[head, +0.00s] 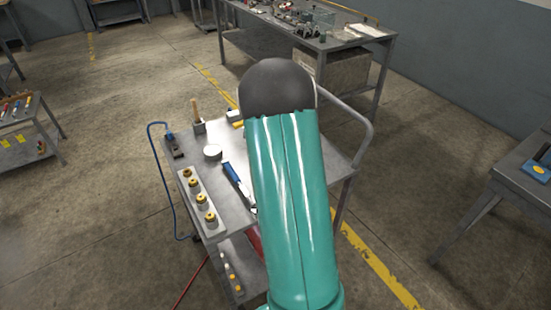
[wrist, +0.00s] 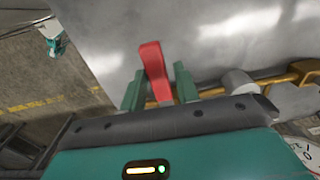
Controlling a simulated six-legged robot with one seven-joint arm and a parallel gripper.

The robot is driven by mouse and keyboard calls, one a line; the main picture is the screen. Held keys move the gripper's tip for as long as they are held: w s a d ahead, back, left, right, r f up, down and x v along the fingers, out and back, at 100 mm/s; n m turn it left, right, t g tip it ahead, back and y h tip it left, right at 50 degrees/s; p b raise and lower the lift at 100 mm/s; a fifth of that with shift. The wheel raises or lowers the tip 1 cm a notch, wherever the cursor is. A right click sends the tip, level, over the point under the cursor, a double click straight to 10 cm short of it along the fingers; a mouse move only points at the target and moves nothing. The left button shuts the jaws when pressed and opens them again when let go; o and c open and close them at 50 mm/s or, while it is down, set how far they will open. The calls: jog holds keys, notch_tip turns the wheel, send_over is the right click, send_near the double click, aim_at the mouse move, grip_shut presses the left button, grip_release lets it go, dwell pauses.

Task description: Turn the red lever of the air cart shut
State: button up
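The red lever (wrist: 155,72) shows in the wrist view, standing up between the two green fingers of my gripper (wrist: 159,90). The fingers are apart, one on each side of the lever, with a narrow gap seeming to show on the left. Whether either finger touches it is hard to tell. A yellow pipe (wrist: 290,79) with a grey round fitting (wrist: 239,82) runs to the right of the lever. In the head view, my green arm reaches over a grey cart (head: 224,210) and hides my gripper and the lever.
A white dial gauge (wrist: 303,150) is at the lower right of the wrist view. The cart top holds several brass-topped fittings (head: 202,202) and a blue-handled tool (head: 232,174). A workbench (head: 300,38) stands behind, another table (head: 525,172) at right. Open floor surrounds the cart.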

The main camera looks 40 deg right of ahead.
jog(key=shift+o, duration=1)
notch_tip(320, 180, up, 14)
jog(key=shift+s+f, duration=0.1)
jog(key=s+a+r+n+t, duration=0.1)
jog(key=s+a+r+n, duration=0.15)
jog(key=a, duration=0.45)
jog(key=s+a+r+n+t, duration=0.1)
jog(key=a+r+n, duration=0.3)
jog(key=a, duration=0.3)
jog(key=s+a+r+n+t, duration=0.1)
jog(key=s+a+r+n, duration=0.2)
jog(key=a, duration=0.4)
jog(key=s+a+f+n+t, duration=0.1)
jog(key=s+a+n+t, duration=0.1)
jog(key=s+a+n, duration=0.9)
jog(key=a, duration=0.2)
jog(key=shift+s+a+t, duration=0.3)
jog(key=shift+s+a, duration=0.1)
